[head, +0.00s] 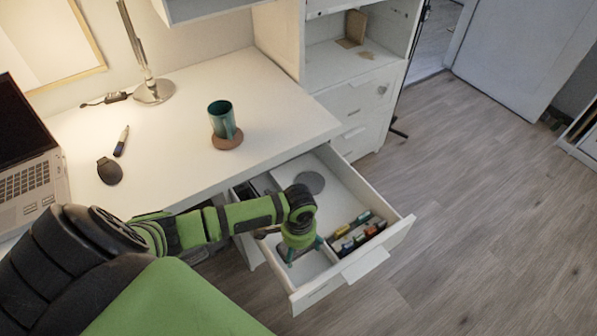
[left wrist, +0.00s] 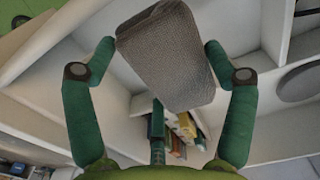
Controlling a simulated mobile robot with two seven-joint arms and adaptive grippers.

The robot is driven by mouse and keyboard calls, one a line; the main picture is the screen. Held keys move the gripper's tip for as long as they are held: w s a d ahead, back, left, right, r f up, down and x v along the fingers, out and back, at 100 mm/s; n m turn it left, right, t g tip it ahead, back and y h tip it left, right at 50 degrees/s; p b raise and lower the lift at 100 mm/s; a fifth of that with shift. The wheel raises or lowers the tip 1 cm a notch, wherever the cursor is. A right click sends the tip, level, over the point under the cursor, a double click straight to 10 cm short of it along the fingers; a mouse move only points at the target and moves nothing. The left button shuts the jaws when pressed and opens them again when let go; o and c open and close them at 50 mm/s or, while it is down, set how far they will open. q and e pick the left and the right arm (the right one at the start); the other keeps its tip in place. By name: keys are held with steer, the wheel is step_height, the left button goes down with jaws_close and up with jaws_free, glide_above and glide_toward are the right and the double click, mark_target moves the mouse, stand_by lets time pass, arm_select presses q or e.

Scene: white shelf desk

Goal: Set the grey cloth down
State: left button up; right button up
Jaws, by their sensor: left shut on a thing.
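The grey cloth (left wrist: 166,55) is a folded, textured pad held between the two green fingers of my left gripper (left wrist: 160,47) in the left wrist view. In the head view my left gripper (head: 301,249) points down into the open white drawer (head: 340,186), over its front left part. The arm and gripper hide most of the cloth there. I cannot tell whether the cloth touches the drawer floor. My right gripper is not in view.
The drawer has dividers, a grey round disc (head: 310,182) at the back and several coloured items (head: 357,233) at the right.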

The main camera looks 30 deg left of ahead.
mark_target(298, 254)
arm_select(q)
steer(key=shift+f+b, duration=0.35)
steer(key=shift+f, duration=1.65)
steer(key=shift+f, duration=0.1)
steer(key=o, duration=0.9)
steer(key=shift+c, duration=0.2)
step_height(298, 254, up, 12)
steer(key=shift+r+p, duration=0.15)
steer(key=shift+p, duration=0.9)
